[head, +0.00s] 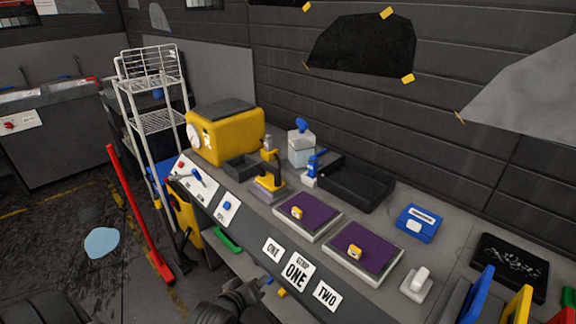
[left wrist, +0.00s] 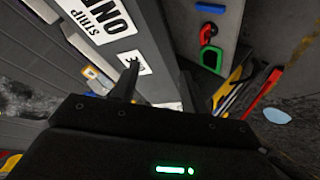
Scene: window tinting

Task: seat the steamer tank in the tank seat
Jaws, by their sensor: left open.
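A clear whitish tank with a blue cap (head: 301,148) stands upright at the back of the bench; it looks like the steamer tank. Left of it is a yellow machine with a round white dial (head: 225,133), likely the steamer. A dark open-topped box (head: 240,166) sits at its front right side; I cannot tell whether this is the tank seat. My left gripper (head: 264,286) is low, in front of the bench's front edge and well away from the tank. In the left wrist view its two fingers (left wrist: 158,88) stand apart with nothing between them. My right gripper is out of view.
A yellow stand (head: 269,180), a blue bottle (head: 312,168) and a black tray (head: 354,183) stand near the tank. Two purple pads (head: 308,215) lie nearer the front. A white wire rack (head: 150,110) and a red bar (head: 138,212) are at left.

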